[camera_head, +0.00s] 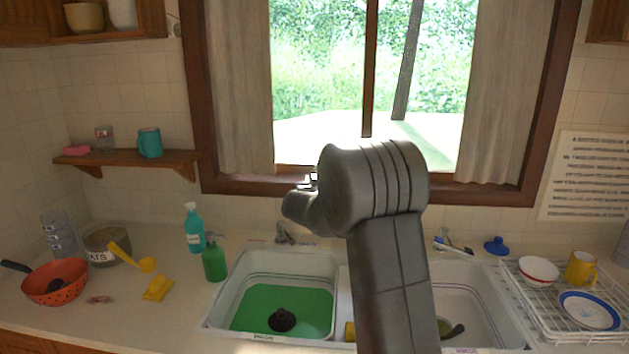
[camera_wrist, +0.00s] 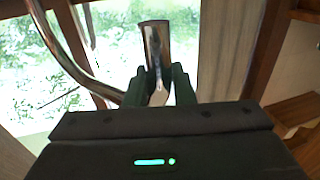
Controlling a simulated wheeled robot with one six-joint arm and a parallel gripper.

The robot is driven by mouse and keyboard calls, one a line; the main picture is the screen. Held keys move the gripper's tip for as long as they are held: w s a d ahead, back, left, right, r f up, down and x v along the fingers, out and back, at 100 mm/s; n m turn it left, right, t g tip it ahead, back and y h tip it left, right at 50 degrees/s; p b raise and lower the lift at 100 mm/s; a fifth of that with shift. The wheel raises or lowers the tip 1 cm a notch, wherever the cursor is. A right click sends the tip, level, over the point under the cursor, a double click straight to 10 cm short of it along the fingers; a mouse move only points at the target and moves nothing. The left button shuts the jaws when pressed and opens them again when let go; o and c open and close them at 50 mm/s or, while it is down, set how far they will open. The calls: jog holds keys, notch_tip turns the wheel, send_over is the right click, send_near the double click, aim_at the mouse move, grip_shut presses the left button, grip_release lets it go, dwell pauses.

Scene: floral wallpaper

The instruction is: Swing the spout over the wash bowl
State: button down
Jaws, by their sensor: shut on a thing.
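The wash bowl looks to be the green-bottomed basin (camera_head: 262,305) in the left sink, with a dark round object lying in it. In the wrist view, my gripper (camera_wrist: 158,84) is shut on a shiny metal piece that stands up between its two fingers. A curved chrome pipe (camera_wrist: 78,55), which looks like the spout, runs down from the upper left and bends in behind the left finger. In the head view, my arm hides most of the gripper and the spout. Only a small bright bit shows beside the wrist, in front of the window sill.
A tap fitting (camera_head: 284,233) stands behind the left sink. The right sink (camera_head: 480,300) is partly behind my arm. A dish rack (camera_head: 545,318) stands at the right. Green (camera_head: 214,262) and teal (camera_head: 194,230) bottles and a red colander (camera_head: 70,287) stand at the left.

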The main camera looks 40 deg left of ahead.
jog(key=shift+a+r, duration=0.1)
jog(key=c, duration=1.6)
grip_release()
jog(key=o, duration=0.3)
jog(key=shift+a, duration=0.25)
jog(key=shift+s+d, duration=0.1)
jog(key=shift+d, duration=0.1)
jog(key=shift+s+d, duration=0.15)
jog(key=b+v, duration=0.4)
jog(key=v, duration=0.9)
jog(key=shift+s, duration=0.15)
